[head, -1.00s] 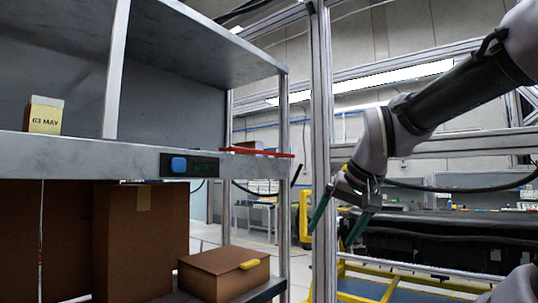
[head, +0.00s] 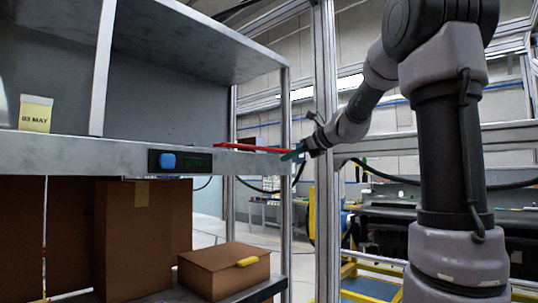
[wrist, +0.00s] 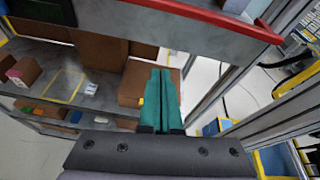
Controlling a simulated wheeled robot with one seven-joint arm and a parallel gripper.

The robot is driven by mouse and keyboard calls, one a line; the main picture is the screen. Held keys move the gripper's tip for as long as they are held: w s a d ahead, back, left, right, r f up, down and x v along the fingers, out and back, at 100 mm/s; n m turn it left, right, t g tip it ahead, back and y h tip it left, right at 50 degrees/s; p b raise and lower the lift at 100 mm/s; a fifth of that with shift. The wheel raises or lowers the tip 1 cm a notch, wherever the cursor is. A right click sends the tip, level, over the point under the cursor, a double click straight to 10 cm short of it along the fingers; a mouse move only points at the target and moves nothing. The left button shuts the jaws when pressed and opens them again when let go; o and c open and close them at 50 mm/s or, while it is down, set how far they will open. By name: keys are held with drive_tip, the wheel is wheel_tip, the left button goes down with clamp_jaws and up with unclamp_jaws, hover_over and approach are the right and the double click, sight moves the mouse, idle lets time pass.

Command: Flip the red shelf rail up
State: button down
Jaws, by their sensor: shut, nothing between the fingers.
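The red shelf rail (head: 250,148) is a thin red bar along the front edge of the metal shelf (head: 70,154), at its right end. It lies low and nearly level. In the wrist view the rail (wrist: 215,17) crosses the top of the picture, ending at upper right. My gripper (head: 292,154) has green fingers and is at the right end of the rail, close to it; I cannot tell whether they touch. In the wrist view the fingers (wrist: 160,85) are together and empty, below the rail in the picture.
A blue button (head: 167,161) is on the shelf's front. A yellow box labelled 03 MAY (head: 36,113) stands on the shelf. Brown boxes (head: 140,230) and a lower box with a yellow handle (head: 225,267) are below. A metal post (head: 326,200) stands right of the shelf.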

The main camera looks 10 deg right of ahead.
sight(258, 149)
drive_tip(key=shift+w+d+r+m+t, duration=0.15)
drive_tip(key=shift+w+d+r+m, duration=0.1)
drive_tip(key=shift+w+m, duration=0.25)
drive_tip(key=shift+w+d+r+m+t, duration=0.15)
drive_tip(key=shift+w+d+r+m, duration=0.15)
drive_tip(key=shift+w, duration=0.35)
drive_tip(key=shift+f, duration=0.1)
drive_tip(key=w+a+r, duration=0.1)
drive_tip(key=w+a, duration=0.4)
drive_tip(key=w, duration=0.2)
drive_tip(key=shift+w+a, duration=0.25)
drive_tip(key=shift+a, duration=0.1)
